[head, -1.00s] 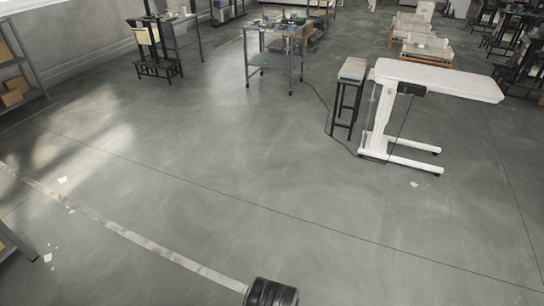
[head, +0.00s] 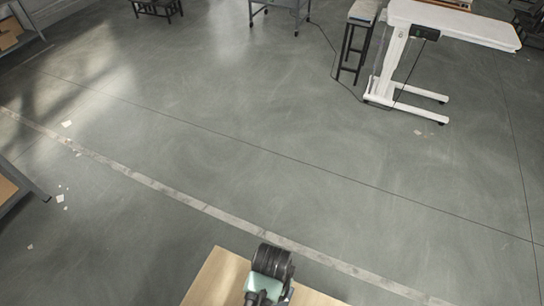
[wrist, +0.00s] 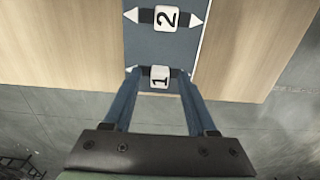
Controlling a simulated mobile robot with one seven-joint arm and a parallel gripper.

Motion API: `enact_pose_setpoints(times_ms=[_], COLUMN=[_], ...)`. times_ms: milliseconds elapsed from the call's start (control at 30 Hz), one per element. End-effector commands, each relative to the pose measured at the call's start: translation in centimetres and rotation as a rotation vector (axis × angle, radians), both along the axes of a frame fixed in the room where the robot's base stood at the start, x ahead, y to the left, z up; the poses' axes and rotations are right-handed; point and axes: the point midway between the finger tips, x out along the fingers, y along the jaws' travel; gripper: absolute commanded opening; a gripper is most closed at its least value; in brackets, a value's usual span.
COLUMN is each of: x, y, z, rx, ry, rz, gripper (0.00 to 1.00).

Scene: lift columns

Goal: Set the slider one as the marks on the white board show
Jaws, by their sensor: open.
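Slider one is a white knob marked "1" (wrist: 160,77) on a dark cross bar with white pointed ends, on a blue-grey panel (wrist: 160,48) in the wrist view. My gripper (wrist: 160,75) is open, with one blue finger on each side of this knob in the picture. I cannot tell whether the fingers touch it or how far above it they are. A second white knob marked "2" (wrist: 166,17) sits farther up the panel between two white pointers. The white board with the marks is not seen in the current frames.
A pale wooden top (head: 208,275) shows at the bottom of the head view, below my arm; wood (wrist: 240,45) flanks the panel in the wrist view. Wide grey floor lies beyond. A white wheeled overbed table (head: 455,25) and a dark-legged stool (head: 358,40) stand far right.

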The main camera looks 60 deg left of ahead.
Motion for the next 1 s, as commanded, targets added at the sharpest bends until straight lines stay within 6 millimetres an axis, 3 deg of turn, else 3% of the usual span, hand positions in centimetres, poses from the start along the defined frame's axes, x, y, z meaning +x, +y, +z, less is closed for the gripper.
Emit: enact_pose_setpoints(times_ms=[200, 533, 1000], x=[0.02, 0.01, 0.02], y=[0.0, 0.0, -0.01], z=[-0.03, 0.0, 0.02], rx=[0.0, 0.0, 0.0], ry=[0.0, 0.0, 0.0], rz=[0.0, 0.0, -0.001], gripper=[0.57, 0.0, 0.0])
